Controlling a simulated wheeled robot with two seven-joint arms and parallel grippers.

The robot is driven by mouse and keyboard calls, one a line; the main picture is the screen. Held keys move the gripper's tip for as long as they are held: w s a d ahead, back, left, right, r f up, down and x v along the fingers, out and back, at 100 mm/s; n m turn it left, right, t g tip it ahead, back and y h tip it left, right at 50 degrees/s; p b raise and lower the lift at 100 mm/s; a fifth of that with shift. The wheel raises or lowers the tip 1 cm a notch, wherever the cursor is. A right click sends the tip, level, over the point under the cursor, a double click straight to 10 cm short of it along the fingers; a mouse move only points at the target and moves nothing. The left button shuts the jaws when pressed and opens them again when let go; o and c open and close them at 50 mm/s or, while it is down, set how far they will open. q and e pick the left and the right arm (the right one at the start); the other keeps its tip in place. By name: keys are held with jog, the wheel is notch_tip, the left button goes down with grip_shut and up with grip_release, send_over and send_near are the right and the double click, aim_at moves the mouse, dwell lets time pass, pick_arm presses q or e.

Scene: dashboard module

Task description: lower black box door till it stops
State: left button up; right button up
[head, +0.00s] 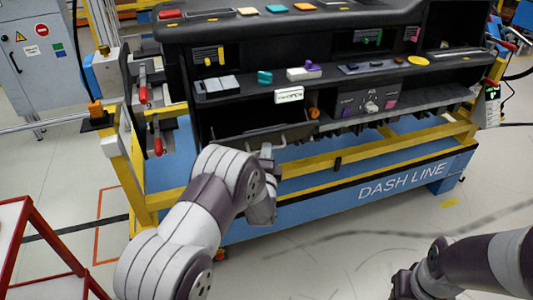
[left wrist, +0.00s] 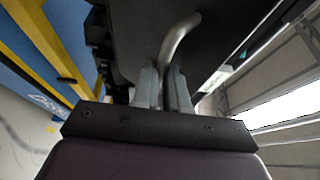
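The black box door (head: 238,141) is a dark panel at the lower left of the dashboard module, below its shelf. It appears tilted partly open, with a dark gap above it. Its bent metal handle (left wrist: 180,36) shows in the left wrist view against the black panel. My left gripper (head: 266,152) is at the door's front edge in the head view. In the left wrist view its two grey fingers (left wrist: 162,88) are closed around the handle. My right gripper (head: 403,284) is low at the bottom right, away from the module; its fingers are not clear.
A yellow and blue frame (head: 330,190) marked DASH LINE runs below the door. A red rack (head: 25,230) stands at the left. Floor in front is clear.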

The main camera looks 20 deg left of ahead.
pick_arm(q)
jog(key=shift+s+d+f+b, duration=0.1)
jog(key=shift+s+f+b, duration=0.1)
jog(key=shift+f+b, duration=0.35)
grip_shut()
jog(key=shift+s+d+f, duration=0.1)
jog(key=shift+s+f, duration=0.05)
jog(key=shift+f, duration=0.1)
jog(key=o, duration=0.7)
grip_release()
jog(key=p+v, duration=0.1)
jog(key=v, duration=1.1)
jog(key=shift+s, duration=0.4)
